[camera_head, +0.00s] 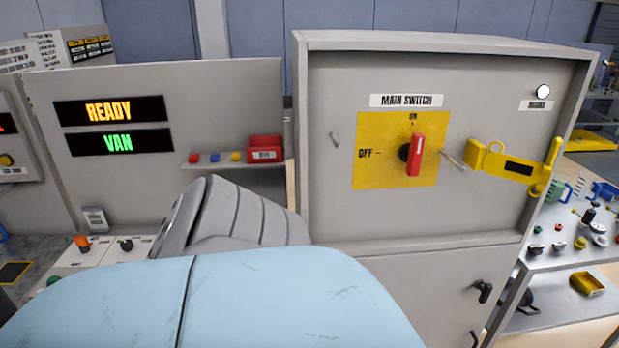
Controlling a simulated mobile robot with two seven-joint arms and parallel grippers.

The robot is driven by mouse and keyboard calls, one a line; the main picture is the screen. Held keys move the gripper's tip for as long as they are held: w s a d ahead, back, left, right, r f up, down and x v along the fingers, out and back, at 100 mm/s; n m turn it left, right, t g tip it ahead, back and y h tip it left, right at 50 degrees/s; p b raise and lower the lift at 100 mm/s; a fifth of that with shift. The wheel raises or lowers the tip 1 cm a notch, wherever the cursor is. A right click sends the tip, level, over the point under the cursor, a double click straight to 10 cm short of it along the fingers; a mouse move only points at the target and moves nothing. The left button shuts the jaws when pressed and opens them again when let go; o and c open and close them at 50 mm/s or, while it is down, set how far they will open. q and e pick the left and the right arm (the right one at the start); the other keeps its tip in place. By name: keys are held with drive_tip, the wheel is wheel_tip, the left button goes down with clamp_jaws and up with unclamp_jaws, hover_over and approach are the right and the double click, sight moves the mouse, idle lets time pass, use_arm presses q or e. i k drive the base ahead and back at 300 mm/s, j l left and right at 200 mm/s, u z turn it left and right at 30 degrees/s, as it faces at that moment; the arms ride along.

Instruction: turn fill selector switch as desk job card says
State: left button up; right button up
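A sloped desk panel at the lower left carries a small black rotary switch (126,245); I cannot read a label that marks it as the fill selector. An orange button (82,242) is beside it, and a green button (53,281) is lower left. A small grey piece with markings (95,218) stands behind the panel; its text is unreadable, and I cannot tell if it is the job card. Displays above read READY (109,111) and VAN (118,143). My blue and grey arm links fill the lower middle and cover part of the desk. Neither gripper is visible.
A grey cabinet (330,205) on the right bears a red main switch handle (415,155), upright at ON, and a yellow hasp (515,165). A small shelf (225,170) holds coloured pieces and a red box (265,148). A cluttered bench (545,262) stands far right.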

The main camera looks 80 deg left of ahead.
sight(126, 245)
drive_tip(key=u, duration=3.8)
